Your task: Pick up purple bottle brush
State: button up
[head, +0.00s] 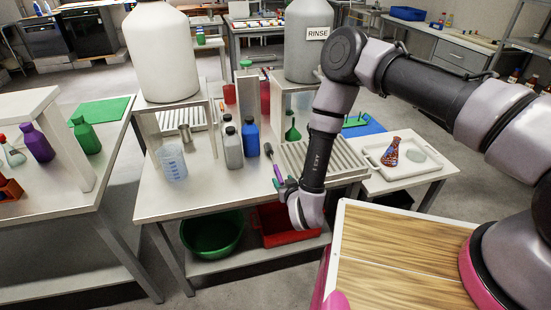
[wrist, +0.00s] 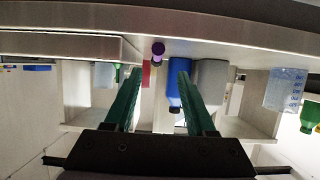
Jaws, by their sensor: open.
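The purple bottle brush (head: 277,172) is at the front right of the middle table, close beside my gripper. In the wrist view its purple end (wrist: 158,48) shows almost end-on, just beyond the fingertips and roughly midway between them. My gripper (head: 282,184) is over the table's front edge, partly hidden by my wrist in the head view. In the wrist view my gripper (wrist: 157,75) has its two green fingers spread apart with nothing between them. The rest of the brush is hard to make out.
A blue bottle (head: 250,137) and a grey bottle (head: 233,148) stand left of the brush, with a beaker (head: 171,162) farther left. A slatted rack (head: 318,158) is to the right. A red bin (head: 278,228) and green bowl (head: 212,235) sit below.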

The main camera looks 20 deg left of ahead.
aim_at(278, 172)
jog(key=x, duration=0.8)
jog(key=shift+w+d, duration=0.15)
jog(key=shift+d, duration=0.05)
jog(key=shift+r, duration=0.1)
grip_shut()
